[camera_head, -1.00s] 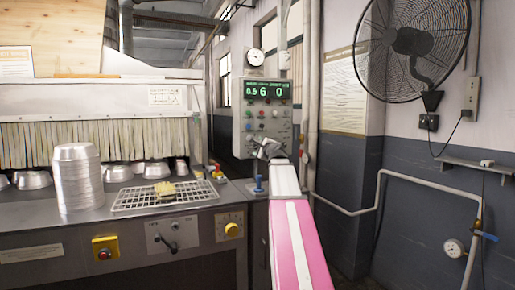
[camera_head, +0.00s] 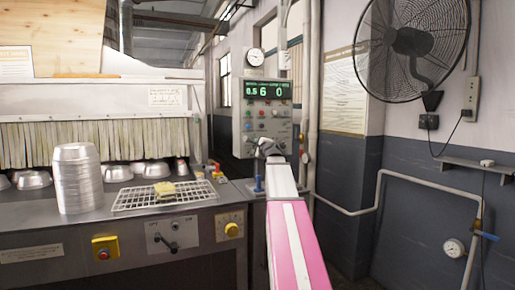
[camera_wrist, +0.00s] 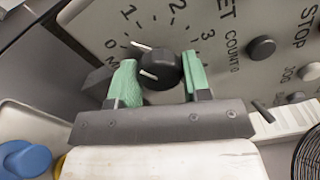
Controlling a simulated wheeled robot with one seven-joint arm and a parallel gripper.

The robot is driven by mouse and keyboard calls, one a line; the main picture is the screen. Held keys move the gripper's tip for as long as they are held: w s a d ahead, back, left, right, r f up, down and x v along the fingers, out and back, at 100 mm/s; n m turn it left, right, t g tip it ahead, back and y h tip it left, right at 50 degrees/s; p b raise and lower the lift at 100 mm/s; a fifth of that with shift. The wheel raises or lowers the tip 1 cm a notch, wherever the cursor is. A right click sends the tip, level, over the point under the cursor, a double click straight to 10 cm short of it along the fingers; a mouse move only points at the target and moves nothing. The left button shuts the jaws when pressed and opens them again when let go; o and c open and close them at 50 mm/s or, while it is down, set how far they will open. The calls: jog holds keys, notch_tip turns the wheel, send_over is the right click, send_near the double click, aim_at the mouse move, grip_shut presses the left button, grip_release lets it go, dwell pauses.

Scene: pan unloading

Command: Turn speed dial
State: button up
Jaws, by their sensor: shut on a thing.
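The speed dial (camera_wrist: 160,70) is a round black knob with a white line on it, set in a grey panel face with a printed scale 0, 1, 2, 3 around it. My gripper (camera_wrist: 158,78) has its two green-padded fingers on either side of the knob, shut on it. In the head view my gripper (camera_head: 266,147) is at the lower part of the control box (camera_head: 247,103) and hides the dial there. The box's green display (camera_head: 267,90) appears to read 0.5, 6 and 0.
Other black and grey knobs (camera_wrist: 261,48) sit right of the dial. A blue knob (camera_wrist: 27,160) is at the lower left of the wrist view. The counter holds stacked pans (camera_head: 76,180) and a wire rack (camera_head: 130,200). A fan (camera_head: 410,45) hangs on the right wall.

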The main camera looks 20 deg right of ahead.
jog(key=n, duration=0.3)
jog(key=shift+n, duration=0.4)
jog(key=o, duration=0.9)
jog(key=shift+s, duration=0.1)
jog(key=s, duration=1)
jog(key=shift+s+d, duration=0.2)
jog(key=shift+s, duration=0.15)
